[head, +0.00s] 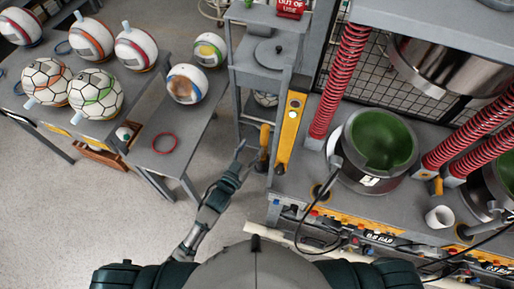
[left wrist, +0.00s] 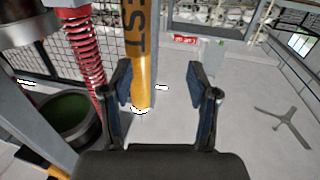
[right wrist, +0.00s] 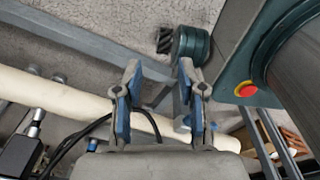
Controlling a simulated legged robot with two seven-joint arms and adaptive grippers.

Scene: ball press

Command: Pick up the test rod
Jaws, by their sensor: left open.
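The test rod (left wrist: 142,60) is a yellow-orange cylinder with dark lettering ending in "EST". In the left wrist view it stands beyond my left gripper (left wrist: 166,95), in line with the gap between the fingers. Its top runs out of that view. My left gripper is open, with nothing between its fingers. In the head view my left gripper (head: 240,157) is beside a short orange rod shape (head: 264,140), which seems to be the test rod. My right gripper (right wrist: 163,95) shows in the right wrist view, fingers apart and empty.
A press pot (head: 376,145) and red springs (head: 341,80) stand on the bench at the right. A yellow bar (head: 290,132) is near the rod. Balls (head: 96,92) lie on the left table. A cream pipe (right wrist: 50,95) runs behind my right gripper. Floor at lower left is clear.

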